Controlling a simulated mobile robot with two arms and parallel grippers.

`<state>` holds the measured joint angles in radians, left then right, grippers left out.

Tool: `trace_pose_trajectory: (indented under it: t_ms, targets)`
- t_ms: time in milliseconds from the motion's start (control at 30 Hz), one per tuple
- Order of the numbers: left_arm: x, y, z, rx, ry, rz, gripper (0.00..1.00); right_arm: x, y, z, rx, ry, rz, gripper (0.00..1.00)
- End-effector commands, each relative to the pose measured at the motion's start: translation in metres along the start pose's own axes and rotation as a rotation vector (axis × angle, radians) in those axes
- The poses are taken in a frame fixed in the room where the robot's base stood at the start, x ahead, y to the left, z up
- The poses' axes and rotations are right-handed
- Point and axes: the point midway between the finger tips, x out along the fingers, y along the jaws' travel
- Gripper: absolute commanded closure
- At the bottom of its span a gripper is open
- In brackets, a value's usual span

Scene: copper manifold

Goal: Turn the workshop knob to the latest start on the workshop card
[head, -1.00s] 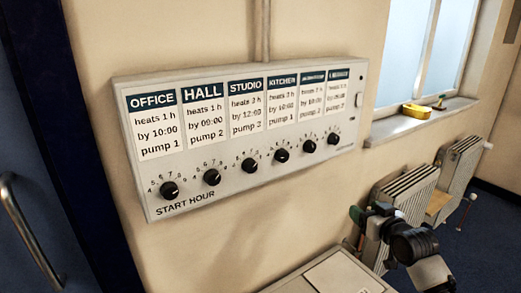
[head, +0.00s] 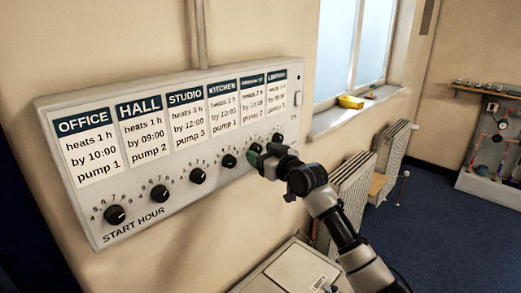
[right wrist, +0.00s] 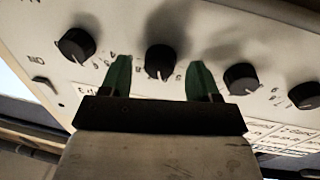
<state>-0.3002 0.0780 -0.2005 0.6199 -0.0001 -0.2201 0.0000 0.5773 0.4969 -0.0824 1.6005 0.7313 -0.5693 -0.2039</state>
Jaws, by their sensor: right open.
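The grey heating panel (head: 215,190) hangs on the wall with a row of cards above black knobs. The workshop card (head: 252,97) is fifth from the left; its print is too small to read surely. The workshop knob (right wrist: 160,52) shows between the green fingertips of my right gripper (right wrist: 159,78) in the right wrist view, its white pointer line toward the bottom of the picture. In the head view my right gripper (head: 263,157) is open at the panel's lower edge and partly hides this knob. I cannot tell whether the fingers touch it. My left gripper is out of view.
The library knob (right wrist: 77,44) and kitchen knob (right wrist: 240,77) sit close on either side of the fingers. A white cabinet (head: 290,270) stands below the panel. Radiators (head: 350,195) and a window sill (head: 345,118) are to the right.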

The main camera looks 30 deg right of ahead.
Motion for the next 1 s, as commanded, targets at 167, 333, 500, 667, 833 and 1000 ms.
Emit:
trace_pose_trajectory:
  t_ms: [167,333,500,667,833,1000]
  targets:
    - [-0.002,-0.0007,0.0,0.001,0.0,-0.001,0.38,0.0078,-0.0005,-0.0001,0.001,0.001,0.0,0.38]
    - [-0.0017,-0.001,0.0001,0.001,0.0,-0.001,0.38,0.0081,-0.0005,0.0003,0.0,0.001,0.0,0.38]
    - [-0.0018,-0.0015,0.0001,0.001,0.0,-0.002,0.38,0.0079,-0.0004,0.0004,0.0,0.0,0.0,0.55]
    - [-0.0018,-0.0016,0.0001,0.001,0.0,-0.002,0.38,0.0078,-0.0003,0.0005,0.0,0.0,0.0,0.8]
    - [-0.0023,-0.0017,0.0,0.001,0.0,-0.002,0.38,0.0077,-0.0002,0.0003,0.003,-0.001,0.0,0.87]
    - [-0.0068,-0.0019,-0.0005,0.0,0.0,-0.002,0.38,0.0077,-0.0002,-0.0008,0.032,-0.005,0.0,0.87]
